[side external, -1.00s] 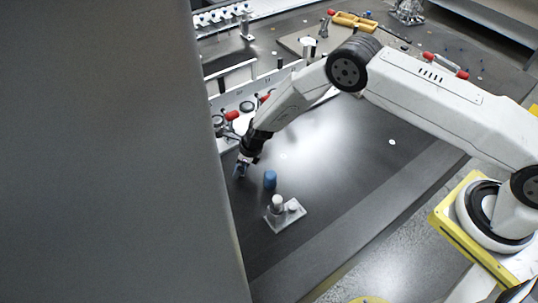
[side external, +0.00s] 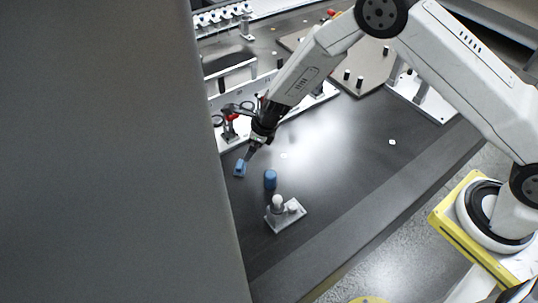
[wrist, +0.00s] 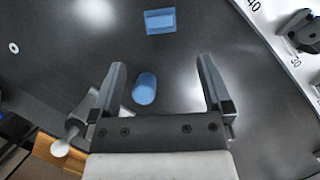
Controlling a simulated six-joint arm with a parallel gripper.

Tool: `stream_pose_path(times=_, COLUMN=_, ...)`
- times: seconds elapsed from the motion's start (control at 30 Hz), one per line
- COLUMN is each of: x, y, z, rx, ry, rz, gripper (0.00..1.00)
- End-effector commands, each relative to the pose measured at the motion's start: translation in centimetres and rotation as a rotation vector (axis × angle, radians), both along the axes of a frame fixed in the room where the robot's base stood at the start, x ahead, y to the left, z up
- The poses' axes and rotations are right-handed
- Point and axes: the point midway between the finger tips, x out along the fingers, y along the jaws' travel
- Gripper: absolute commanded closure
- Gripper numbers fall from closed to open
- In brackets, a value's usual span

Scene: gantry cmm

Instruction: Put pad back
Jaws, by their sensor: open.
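A small blue block (side external: 240,167) lies on the dark table near the grey panel; it also shows at the top of the wrist view (wrist: 160,20). A blue cylinder (side external: 270,179) stands a little to its right; the wrist view also shows it (wrist: 145,88). I cannot tell for certain which one the task calls the pad. My gripper (side external: 249,155) is open and empty, just above and to the right of the block. In the wrist view, the block lies beyond my fingertips (wrist: 162,66), and the cylinder appears between the fingers, nearer the left one.
A white marked rail (side external: 312,103) with clamps runs behind. A large grey panel (side external: 110,150) blocks the left of the side view.

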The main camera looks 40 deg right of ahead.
Motion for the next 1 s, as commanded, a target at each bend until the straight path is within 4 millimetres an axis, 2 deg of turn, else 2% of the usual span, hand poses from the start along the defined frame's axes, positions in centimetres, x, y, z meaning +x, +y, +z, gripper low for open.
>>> stream_pose_path(times=0.23, x=-0.4, y=-0.4, z=1.2, rx=-0.001, ry=0.001, rz=0.0, gripper=0.0)
stream_pose_path(times=0.87, x=-0.5, y=-0.4, z=1.3, rx=-0.002, ry=0.0, rz=0.003, gripper=0.0)
stream_pose_path(times=1.0, x=-0.6, y=-0.7, z=1.9, rx=-0.015, ry=-0.01, rz=0.037, gripper=0.0)
